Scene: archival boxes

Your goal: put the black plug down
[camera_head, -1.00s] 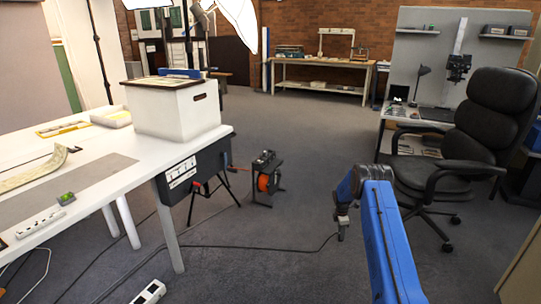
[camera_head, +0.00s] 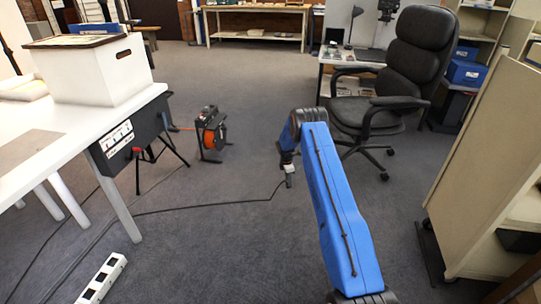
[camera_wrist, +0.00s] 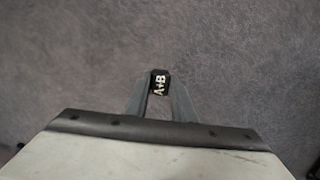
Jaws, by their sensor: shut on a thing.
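The black plug (camera_wrist: 160,80) has white "A+B" lettering and sits between the fingertips of my gripper (camera_wrist: 160,92) in the wrist view, with grey carpet behind it. My gripper is shut on it. In the head view my gripper (camera_head: 289,172) points down over the floor, between the table and the office chair. A dark cable (camera_head: 215,204) runs from beside the gripper across the carpet to the left. The plug is too small to make out clearly in the head view, and its height above the floor cannot be told.
A white table (camera_head: 50,140) with a white box (camera_head: 95,70) stands at left. An orange cable reel (camera_head: 213,135) is on the floor. A power strip (camera_head: 102,279) lies at lower left. A black office chair (camera_head: 400,90) and a beige cabinet (camera_head: 490,170) stand at right. Carpet around the gripper is open.

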